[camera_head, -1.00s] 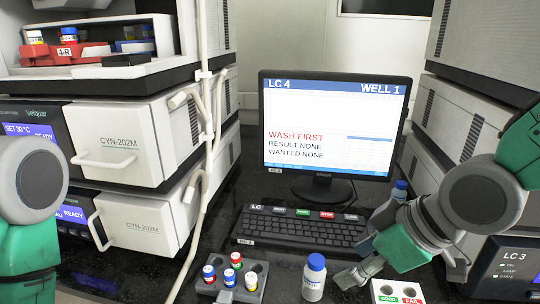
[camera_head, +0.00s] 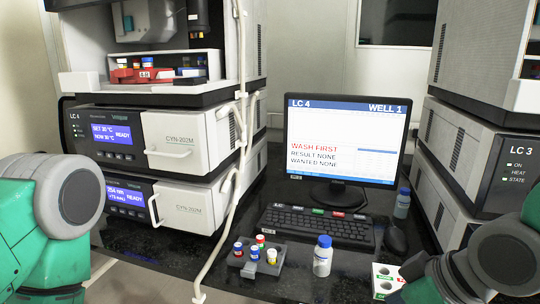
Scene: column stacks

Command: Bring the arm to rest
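My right arm is at the lower right corner, and a dark wrist part of it (camera_head: 450,280) overlaps the edge of the small white GOOD/FAIL block. Its fingers cannot be made out. My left arm fills the lower left corner with a green link and a grey joint; its gripper is out of frame. The monitor (camera_head: 343,140) reads LC 4, WELL 1, WASH FIRST, RESULT NONE, WANTED NONE. A grey vial rack (camera_head: 280,268) with several red- and blue-capped vials stands on the dark bench. A white bottle with a blue cap (camera_head: 322,258) stands right of the rack.
The keyboard (camera_head: 318,224) lies before the monitor, with a mouse (camera_head: 396,238) to its right. Another blue-capped bottle (camera_head: 402,203) stands behind the mouse. The LC 4 stack (camera_head: 180,140) is at left with a tube hanging down; the LC 3 stack (camera_head: 470,150) is at right.

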